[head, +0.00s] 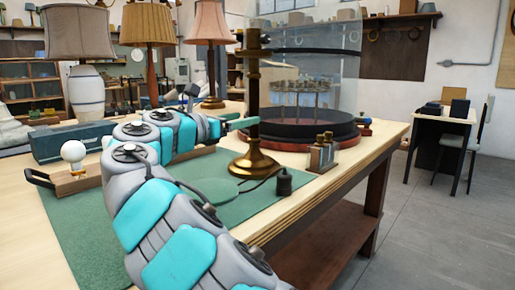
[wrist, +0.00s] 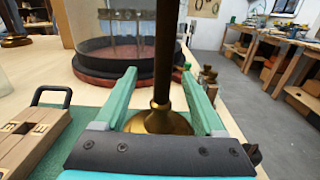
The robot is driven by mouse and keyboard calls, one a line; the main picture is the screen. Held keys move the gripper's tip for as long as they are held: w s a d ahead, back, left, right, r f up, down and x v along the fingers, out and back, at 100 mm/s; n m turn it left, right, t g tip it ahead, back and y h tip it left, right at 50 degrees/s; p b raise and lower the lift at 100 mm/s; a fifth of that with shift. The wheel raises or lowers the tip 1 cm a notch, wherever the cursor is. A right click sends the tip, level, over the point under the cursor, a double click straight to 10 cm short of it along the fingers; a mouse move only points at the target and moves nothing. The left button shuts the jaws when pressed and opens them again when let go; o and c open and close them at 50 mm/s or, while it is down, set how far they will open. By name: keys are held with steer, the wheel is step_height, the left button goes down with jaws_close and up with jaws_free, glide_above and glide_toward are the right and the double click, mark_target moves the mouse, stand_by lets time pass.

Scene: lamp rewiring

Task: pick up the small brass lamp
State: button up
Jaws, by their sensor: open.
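The small brass lamp (head: 254,163) stands upright on the green mat near the right edge of the bench in the head view. It has a round brass base and a tall dark stem, with no shade seen. A dark cord runs from its base to a small black plug (head: 284,182). My gripper (head: 243,123) reaches in from the left at mid-stem height. In the wrist view my gripper (wrist: 159,76) is open, its two green fingers on either side of the lamp stem (wrist: 166,50). The lamp's base shows below, between the fingers. I cannot tell whether either finger touches the stem.
A glass dome on a dark red round base (head: 310,133) stands close behind the lamp. Small brass-topped bottles (head: 322,153) stand right of it. A wooden block with a white bulb (head: 74,155) and larger shaded lamps (head: 149,30) are to the left.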

steer(key=x, duration=0.7)
steer(key=shift+d+f, duration=0.3)
steer(key=shift+d, duration=0.15)
steer(key=shift+w, duration=0.1)
jaws_close()
stand_by(1.0)
